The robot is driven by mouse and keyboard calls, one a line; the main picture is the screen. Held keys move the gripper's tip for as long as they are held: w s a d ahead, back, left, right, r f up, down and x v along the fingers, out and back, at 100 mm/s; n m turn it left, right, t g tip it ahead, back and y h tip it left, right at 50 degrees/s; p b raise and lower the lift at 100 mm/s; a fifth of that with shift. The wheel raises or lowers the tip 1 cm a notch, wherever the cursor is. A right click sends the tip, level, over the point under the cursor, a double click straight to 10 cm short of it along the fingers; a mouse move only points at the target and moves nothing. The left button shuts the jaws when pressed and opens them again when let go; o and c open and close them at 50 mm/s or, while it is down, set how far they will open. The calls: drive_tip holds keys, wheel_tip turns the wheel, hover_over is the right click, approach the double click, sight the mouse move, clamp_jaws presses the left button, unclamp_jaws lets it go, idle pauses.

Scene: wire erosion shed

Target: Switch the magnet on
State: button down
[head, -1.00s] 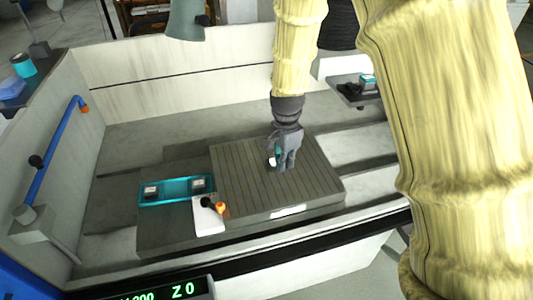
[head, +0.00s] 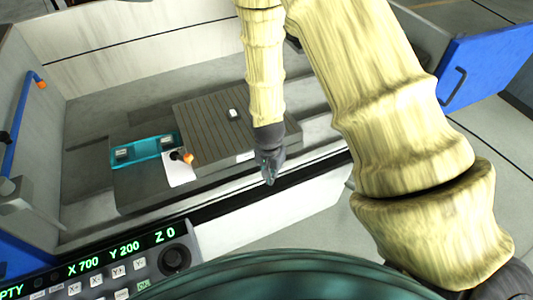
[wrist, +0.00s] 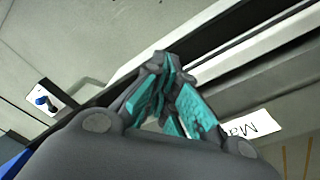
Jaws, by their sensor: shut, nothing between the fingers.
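The magnet is a grey ribbed plate (head: 205,112) in the machine tank, with a small white-topped block (head: 233,113) lying on it. Left of its front corner is a white panel (head: 178,176) with a dark lever that ends in an orange knob (head: 188,158). My gripper (head: 269,180) points down, shut and empty, to the right of the knob near the tank's front edge and apart from the lever. The lever's switch position cannot be told.
A teal tray (head: 146,160) with two small blocks lies left of the lever. The tank's front wall (head: 290,205) runs below my gripper. A control panel (head: 115,262) with green digits is at the lower left. A blue door (head: 490,60) stands at the right.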

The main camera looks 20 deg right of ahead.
drive_tip(key=s+f+n+b, duration=0.2)
drive_tip(key=s+f+n, duration=0.2)
drive_tip(key=s+f, duration=0.5)
drive_tip(key=s+f+n+b, duration=0.3)
drive_tip(key=s+f+n, duration=0.2)
drive_tip(key=s+f, duration=0.5)
drive_tip(key=s, duration=0.5)
drive_tip(key=shift+s+a+y, duration=0.15)
drive_tip(key=shift+s+y, duration=0.15)
drive_tip(key=shift+s, duration=0.05)
